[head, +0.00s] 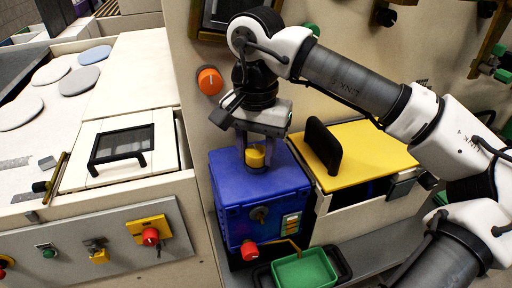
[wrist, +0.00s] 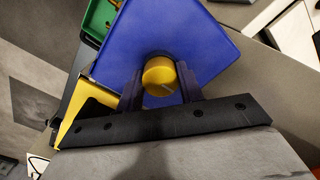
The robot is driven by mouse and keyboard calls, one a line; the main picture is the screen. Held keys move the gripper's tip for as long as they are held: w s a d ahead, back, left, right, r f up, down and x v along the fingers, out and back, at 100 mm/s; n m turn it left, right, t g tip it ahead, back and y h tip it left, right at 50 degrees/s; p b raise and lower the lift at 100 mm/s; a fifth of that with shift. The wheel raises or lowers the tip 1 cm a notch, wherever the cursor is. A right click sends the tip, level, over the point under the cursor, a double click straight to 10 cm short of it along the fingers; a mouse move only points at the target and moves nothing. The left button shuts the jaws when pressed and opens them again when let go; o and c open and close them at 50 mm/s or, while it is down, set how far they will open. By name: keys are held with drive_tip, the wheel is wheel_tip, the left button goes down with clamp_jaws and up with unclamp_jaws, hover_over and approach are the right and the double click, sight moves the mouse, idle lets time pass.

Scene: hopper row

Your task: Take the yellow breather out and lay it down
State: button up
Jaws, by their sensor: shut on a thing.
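The yellow breather (head: 255,156) is a small round yellow cap at the top of a blue box-shaped hopper (head: 240,205). My gripper (head: 254,158) points down over the hopper's top and is shut on the breather, one finger on each side. In the wrist view the breather (wrist: 159,75) sits between the two dark fingers, with the blue hopper top (wrist: 185,35) behind it. I cannot tell whether the breather is still seated in the hopper or raised a little.
A yellow-lidded bin (head: 370,150) with a black handle stands right of the hopper. A green tray (head: 304,270) is in front. A white counter (head: 125,75) with grey discs lies to the left. An orange knob (head: 210,80) is on the wall panel behind.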

sight(256, 151)
drive_tip(key=c, duration=0.4)
drive_tip(key=shift+r, duration=0.1)
drive_tip(key=shift+r, duration=0.15)
drive_tip(key=shift+r+p, duration=0.9)
drive_tip(key=shift+r, duration=0.2)
drive_tip(key=shift+r, duration=0.2)
drive_tip(key=shift+r+p, duration=0.4)
drive_tip(key=shift+r, duration=0.15)
